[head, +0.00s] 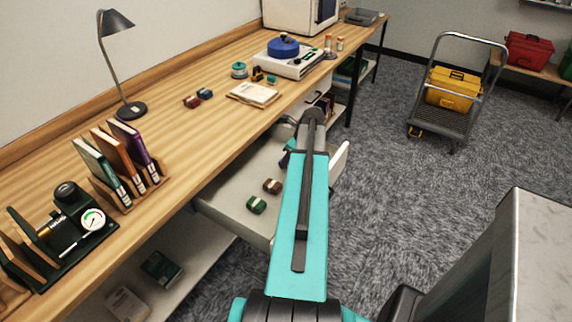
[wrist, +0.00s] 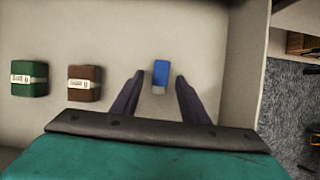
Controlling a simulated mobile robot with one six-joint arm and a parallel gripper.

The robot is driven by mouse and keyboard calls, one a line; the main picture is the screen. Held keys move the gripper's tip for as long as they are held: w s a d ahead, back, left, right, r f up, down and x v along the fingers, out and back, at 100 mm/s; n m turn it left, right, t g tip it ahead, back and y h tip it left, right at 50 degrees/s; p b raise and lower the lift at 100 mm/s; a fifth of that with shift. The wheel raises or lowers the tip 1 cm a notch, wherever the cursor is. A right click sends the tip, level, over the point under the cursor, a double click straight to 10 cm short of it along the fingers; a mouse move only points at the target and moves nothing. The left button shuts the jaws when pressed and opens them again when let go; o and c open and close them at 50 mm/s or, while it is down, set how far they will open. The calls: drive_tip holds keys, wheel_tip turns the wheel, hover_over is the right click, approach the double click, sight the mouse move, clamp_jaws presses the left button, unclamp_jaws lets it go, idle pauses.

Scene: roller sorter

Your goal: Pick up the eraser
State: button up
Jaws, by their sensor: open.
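The eraser (wrist: 160,75) is a small blue block with a pale grey end. It lies on the light floor of an open drawer (wrist: 110,30) in the wrist view. My gripper (wrist: 157,77) is open, with its two dark fingers on either side of the eraser; a gap shows on both sides. I cannot tell how far above the drawer floor the fingertips are. In the head view my arm hides the eraser, and the fingertips do not show clearly.
A brown block (wrist: 84,83) and a green block (wrist: 30,79) lie left of the eraser in the drawer. The drawer's right wall (wrist: 245,60) is near the right finger. The wooden desk (head: 200,140) holds a lamp (head: 118,70) and books (head: 135,150).

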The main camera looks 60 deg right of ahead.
drive_tip(key=shift+x, duration=0.75)
clamp_jaws()
drive_tip(key=shift+r, duration=0.15)
wheel_tip(320, 180, up, 10)
drive_tip(key=b, duration=0.1)
idle(0.7)
idle(0.5)
